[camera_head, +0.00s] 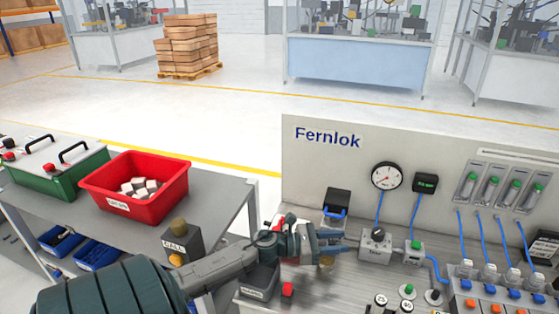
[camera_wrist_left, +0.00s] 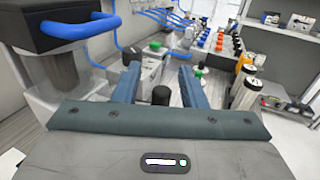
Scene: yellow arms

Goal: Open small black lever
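My left gripper (camera_head: 342,243) reaches in from the left over the bench below the Fernlok panel, its fingers pointing right. In the left wrist view its two blue-grey fingers (camera_wrist_left: 158,72) are apart with nothing clamped. A small black knob-like part (camera_wrist_left: 161,95) shows between the finger bases; I cannot tell whether it is the lever. A black block with a blue handle (camera_head: 337,200) stands just behind the gripper. It also shows large at upper left in the left wrist view (camera_wrist_left: 80,25). My right gripper is not visible.
The Fernlok panel (camera_head: 300,170) rises behind the bench. A round gauge (camera_head: 387,176), a grey valve box (camera_head: 375,243) and blue hoses lie right of the gripper. A red bin (camera_head: 130,204) sits on the left table.

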